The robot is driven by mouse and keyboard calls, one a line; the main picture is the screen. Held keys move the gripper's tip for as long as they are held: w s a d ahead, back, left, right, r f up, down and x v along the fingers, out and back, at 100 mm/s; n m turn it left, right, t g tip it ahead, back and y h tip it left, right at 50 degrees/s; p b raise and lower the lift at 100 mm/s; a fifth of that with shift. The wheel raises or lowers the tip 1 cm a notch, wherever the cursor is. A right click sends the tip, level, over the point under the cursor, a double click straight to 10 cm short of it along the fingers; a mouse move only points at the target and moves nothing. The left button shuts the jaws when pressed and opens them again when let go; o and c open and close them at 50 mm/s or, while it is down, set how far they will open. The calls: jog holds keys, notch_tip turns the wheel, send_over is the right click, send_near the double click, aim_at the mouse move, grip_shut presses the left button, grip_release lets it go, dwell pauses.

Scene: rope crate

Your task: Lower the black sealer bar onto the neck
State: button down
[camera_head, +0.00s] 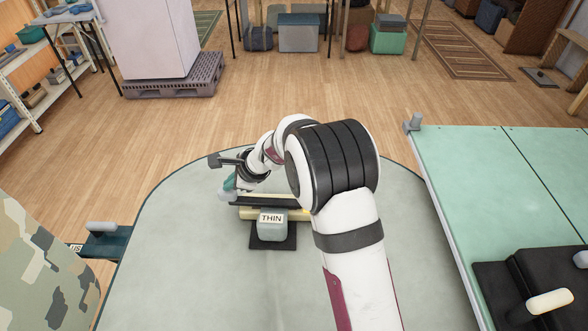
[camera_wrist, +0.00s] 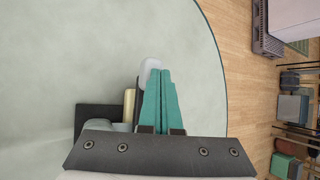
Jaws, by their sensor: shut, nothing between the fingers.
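The black sealer bar (camera_head: 268,202) lies across the sealer's cream base (camera_head: 246,213), behind a grey block labelled THIN (camera_head: 272,229). A pale grey knob (camera_head: 226,195) is at the bar's left end. My gripper (camera_head: 229,184) is at that end, its teal fingers pressed together and empty. In the wrist view the shut fingers (camera_wrist: 160,100) partly cover the pale knob (camera_wrist: 150,72); the bar (camera_wrist: 137,97) shows as a dark strip beside them. I cannot tell whether the fingers touch the knob. My arm hides the bar's right end. I cannot make out a neck.
The sealer stands on a black pad (camera_head: 272,243) on a rounded grey-green table (camera_head: 185,245). A camouflage-patterned thing (camera_head: 40,265) is at the left, beside a dark teal fixture (camera_head: 105,243). A green-topped bench (camera_head: 480,190) is at the right. The table's front left is clear.

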jog(key=shift+f, duration=0.1)
notch_tip(320, 180, up, 5)
dwell(0.4)
jog(key=v, duration=1.6)
jog(key=s+d+f+n+g+h, duration=0.1)
jog(key=s+d+f+n, duration=0.1)
jog(key=s, duration=0.8)
jog(key=s+d+f+n+g+h, duration=0.1)
jog(key=s+d+n, duration=0.4)
jog(key=s, duration=0.6)
jog(key=s+d+f+n+g+h, duration=0.2)
jog(key=s+d, duration=0.4)
jog(key=s, duration=0.4)
jog(key=shift+s+d+f+n+h, duration=0.15)
jog(key=shift+d+f+n+h, duration=0.15)
jog(key=shift+f+n, duration=0.65)
